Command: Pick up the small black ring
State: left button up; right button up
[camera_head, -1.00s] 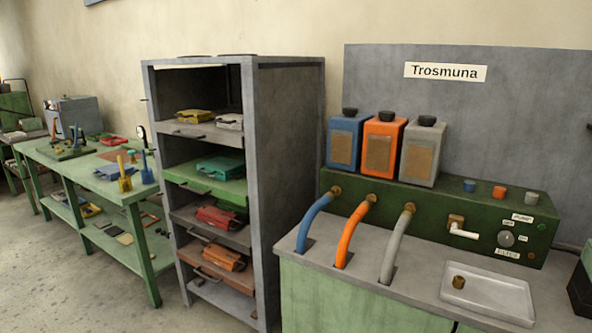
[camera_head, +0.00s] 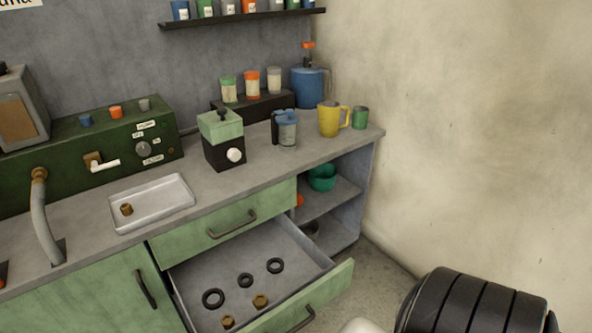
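Three black rings lie apart on the floor of an open grey drawer (camera_head: 213,265) in the green-fronted counter. The small black ring (camera_head: 245,280) is the middle one and looks the smallest. A larger black ring (camera_head: 213,299) lies to its left, nearer the front. Another black ring (camera_head: 275,265) lies to its right, towards the back. Two brass fittings lie nearby in the drawer, one (camera_head: 260,302) in front of the small ring and one (camera_head: 228,322) at the lower edge of the view.
The drawer front (camera_head: 310,300) stands pulled out below a shut drawer (camera_head: 225,222). On the counter are a white tray (camera_head: 152,203) with a brass fitting, a green-and-black box (camera_head: 222,140) and a yellow jug (camera_head: 330,118). Open shelves (camera_head: 335,200) stand right of the drawers.

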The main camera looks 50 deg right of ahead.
aim_at(245, 275)
jog(key=z, duration=1.05)
jog(key=i+j, duration=0.15)
jog(key=j, duration=0.15)
jog(key=i+j, duration=0.15)
jog(key=j, duration=0.15)
jog(key=i+j, duration=0.15)
jog(key=j, duration=0.15)
